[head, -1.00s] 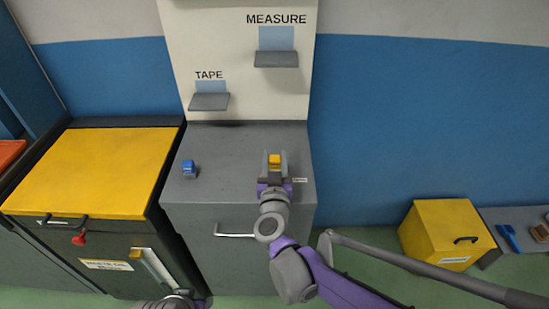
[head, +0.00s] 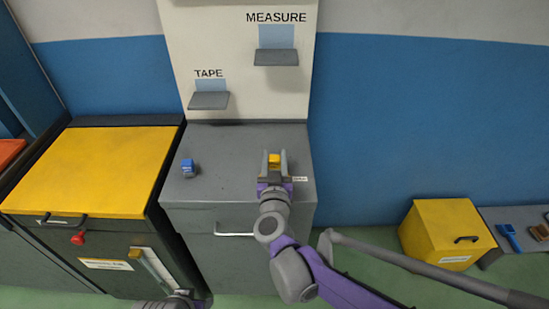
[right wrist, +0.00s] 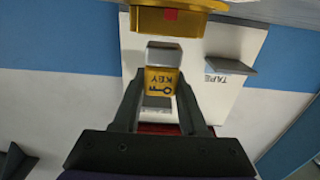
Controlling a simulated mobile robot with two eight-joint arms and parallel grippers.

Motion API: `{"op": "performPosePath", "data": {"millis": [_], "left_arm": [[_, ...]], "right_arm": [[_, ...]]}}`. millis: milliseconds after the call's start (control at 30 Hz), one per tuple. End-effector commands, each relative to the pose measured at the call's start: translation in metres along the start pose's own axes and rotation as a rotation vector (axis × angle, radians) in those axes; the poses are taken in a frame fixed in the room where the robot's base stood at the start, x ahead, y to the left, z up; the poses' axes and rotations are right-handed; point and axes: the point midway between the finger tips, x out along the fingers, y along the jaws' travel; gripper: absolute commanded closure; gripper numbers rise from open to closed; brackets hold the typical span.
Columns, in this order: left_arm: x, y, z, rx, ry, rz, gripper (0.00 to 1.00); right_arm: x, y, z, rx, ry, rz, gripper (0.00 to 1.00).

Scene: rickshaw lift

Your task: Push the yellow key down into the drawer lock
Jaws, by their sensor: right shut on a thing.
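The yellow key (head: 274,160) is a small block standing over the right part of the grey drawer cabinet's top (head: 230,150). In the right wrist view the key (right wrist: 161,82) has a grey end and the word KEY with a key symbol. My right gripper (head: 274,165) is shut on it, one finger on each side. The lock is hidden behind the key and gripper, so I cannot tell how deep the key sits. A grey part of my left arm shows at the bottom edge, but its gripper is not visible.
A small blue object (head: 188,168) sits on the cabinet top at the left. Two grey shelves, TAPE (head: 209,101) and MEASURE (head: 276,58), are on the panel behind. A yellow-topped cabinet (head: 95,170) stands at left. A yellow box (head: 437,230) is at right.

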Motion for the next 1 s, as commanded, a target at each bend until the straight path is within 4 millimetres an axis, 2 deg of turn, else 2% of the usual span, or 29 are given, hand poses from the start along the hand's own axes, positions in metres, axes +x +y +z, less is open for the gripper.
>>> {"op": "performPosePath", "data": {"millis": [367, 1000], "left_arm": [[0.0, 0.0, 0.0, 0.0, 0.0, 0.0, 0.5], [0.012, 0.0, 0.006, 0.0, -0.004, 0.0, 0.5]], "right_arm": [[0.0, 0.0, 0.0, 0.0, 0.0, 0.0, 1.0], [0.0, 0.0, 0.015, 0.0, 0.0, 0.0, 1.0]]}}
